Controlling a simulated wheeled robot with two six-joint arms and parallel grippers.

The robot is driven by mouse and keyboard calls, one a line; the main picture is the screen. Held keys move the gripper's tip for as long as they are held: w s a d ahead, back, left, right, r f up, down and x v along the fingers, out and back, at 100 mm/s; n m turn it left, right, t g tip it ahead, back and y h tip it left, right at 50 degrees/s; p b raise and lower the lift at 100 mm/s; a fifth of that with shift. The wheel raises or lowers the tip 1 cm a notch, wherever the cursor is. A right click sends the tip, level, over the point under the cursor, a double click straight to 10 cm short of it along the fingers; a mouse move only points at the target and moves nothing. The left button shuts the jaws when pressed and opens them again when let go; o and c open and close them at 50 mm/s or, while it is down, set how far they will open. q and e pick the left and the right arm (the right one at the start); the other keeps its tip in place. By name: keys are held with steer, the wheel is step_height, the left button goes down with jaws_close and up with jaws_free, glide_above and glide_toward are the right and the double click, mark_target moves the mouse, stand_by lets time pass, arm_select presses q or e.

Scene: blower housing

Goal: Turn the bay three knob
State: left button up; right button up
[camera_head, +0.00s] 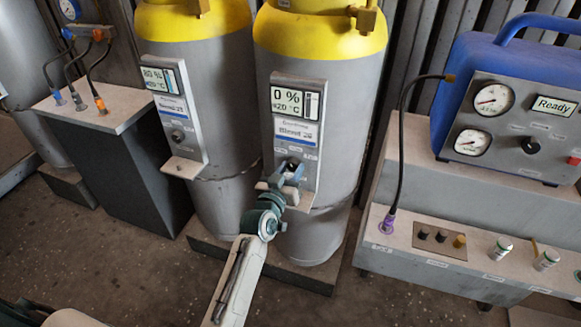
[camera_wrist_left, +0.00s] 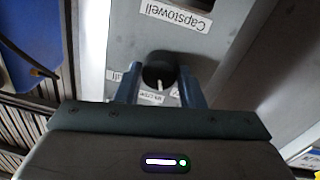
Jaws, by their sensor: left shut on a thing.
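A grey control panel (camera_head: 299,131) with a "0 %" display (camera_head: 294,101) is on the front of the right yellow-topped cylinder. My left gripper (camera_head: 290,170) reaches up to the lower part of this panel. In the left wrist view its two blue-grey fingers (camera_wrist_left: 160,88) stand on either side of a round black knob (camera_wrist_left: 160,69) with a white pointer mark, shut on it. In the head view the gripper mostly hides this knob. No bay number is readable on the panel. My right gripper is not in view.
The left cylinder (camera_head: 220,95) has a similar panel reading "80 %" with its own knob (camera_head: 178,136). A blue-framed gauge unit (camera_head: 515,110) stands on a grey bench (camera_head: 425,165) at right. A dark pedestal (camera_head: 115,170) with hoses stands at left. The floor in front is partly clear.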

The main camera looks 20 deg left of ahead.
arm_select(q)
steer(key=n+p, duration=0.2)
steer(key=n, duration=0.3)
steer(key=shift+n+p, duration=0.4)
steer(key=shift+n, duration=1.1)
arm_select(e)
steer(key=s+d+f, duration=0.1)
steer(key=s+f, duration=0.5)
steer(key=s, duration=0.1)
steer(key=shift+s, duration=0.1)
arm_select(q)
steer(key=o, duration=1)
steer(key=shift+s+f, duration=0.1)
